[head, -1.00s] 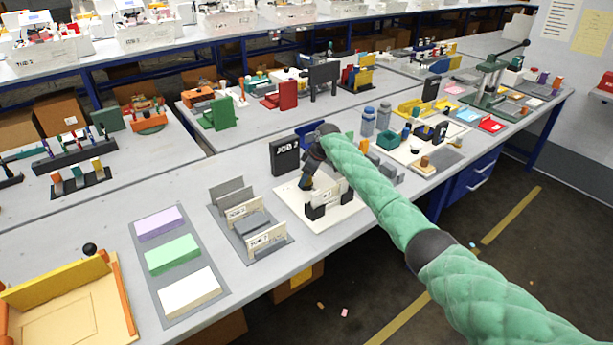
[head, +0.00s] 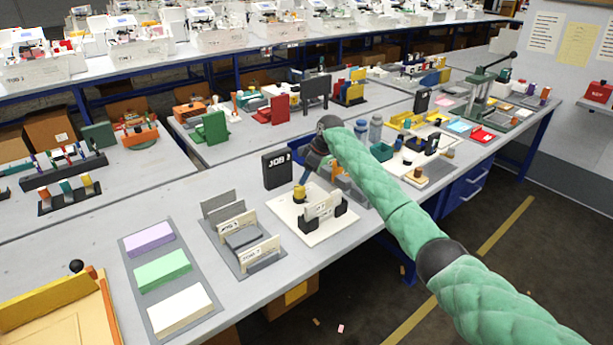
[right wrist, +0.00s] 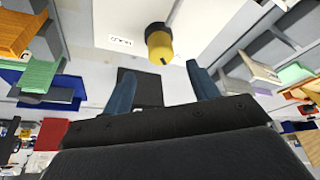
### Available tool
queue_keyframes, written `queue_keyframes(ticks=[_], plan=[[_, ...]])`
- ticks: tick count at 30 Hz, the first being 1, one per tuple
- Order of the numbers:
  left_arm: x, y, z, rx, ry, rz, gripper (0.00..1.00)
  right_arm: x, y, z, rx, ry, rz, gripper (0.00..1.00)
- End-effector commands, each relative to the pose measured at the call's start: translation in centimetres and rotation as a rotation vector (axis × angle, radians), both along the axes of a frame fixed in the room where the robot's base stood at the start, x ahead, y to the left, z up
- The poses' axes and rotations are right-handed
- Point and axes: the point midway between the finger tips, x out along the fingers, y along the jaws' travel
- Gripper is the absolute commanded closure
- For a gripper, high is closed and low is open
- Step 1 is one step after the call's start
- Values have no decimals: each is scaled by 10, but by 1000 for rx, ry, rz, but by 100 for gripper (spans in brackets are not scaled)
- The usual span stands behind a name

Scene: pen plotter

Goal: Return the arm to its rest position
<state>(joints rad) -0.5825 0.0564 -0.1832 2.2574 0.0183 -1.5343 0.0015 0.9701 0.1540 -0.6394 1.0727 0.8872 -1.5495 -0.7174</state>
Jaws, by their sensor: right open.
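My right gripper (head: 306,174) is just behind and above a white plotter board (head: 286,220), its arm in a green sleeve coming in from the right. In the right wrist view its two blue fingers (right wrist: 162,82) are spread with nothing between them. A small yellow cylinder with a dark end (head: 299,194) stands on the board; it also shows beyond the fingertips in the right wrist view (right wrist: 159,46). A white card stands in a black holder (head: 325,208) on the same board. My left gripper is not in view.
A black "JOB 2" sign (head: 277,170) stands close left of the gripper. A grey card rack (head: 240,238) and a pad tray (head: 205,288) are further left. Blue-grey bottles (head: 375,128) and bins stand behind the forearm. The table's front edge runs below the arm.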

Motion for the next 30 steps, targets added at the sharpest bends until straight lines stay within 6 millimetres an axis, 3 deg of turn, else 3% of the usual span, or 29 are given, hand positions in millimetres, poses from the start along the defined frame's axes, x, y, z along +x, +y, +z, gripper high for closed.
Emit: queue_keyframes(ticks=[8,16,23,30], plan=[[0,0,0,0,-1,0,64,0,0,0,6,17,-42,41],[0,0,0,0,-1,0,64,5,-5,4,-15,32,-208,41],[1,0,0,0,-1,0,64,7,2,50,-34,-72,-323,41],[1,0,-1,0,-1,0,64,4,8,112,-8,-197,-408,41]])
